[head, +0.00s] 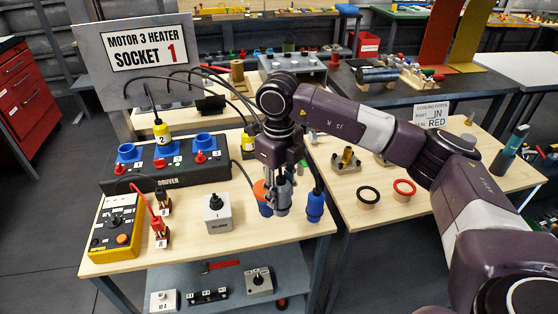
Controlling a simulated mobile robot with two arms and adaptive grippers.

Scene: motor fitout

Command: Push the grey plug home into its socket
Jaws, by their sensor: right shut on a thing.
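My right gripper (280,178) points down over the right part of the near bench. It is shut on a grey cylindrical piece (283,204), which looks like the grey plug; the fingers partly hide it. The black driver box (178,178) stands to its left, with a row of blue sockets. A yellow plug (162,133) marked 2 stands in the middle one. The left blue socket (128,153) and the right blue socket (203,142) look empty. The held piece is apart from the box. My left gripper is out of view.
An orange and blue plug (262,197) is right beside my gripper, partly hidden, and a blue plug (315,206) stands to the right. A sign (144,50) reads "Motor 3 heater socket 1". A yellow meter (113,228) and a white switch block (217,213) stand in front.

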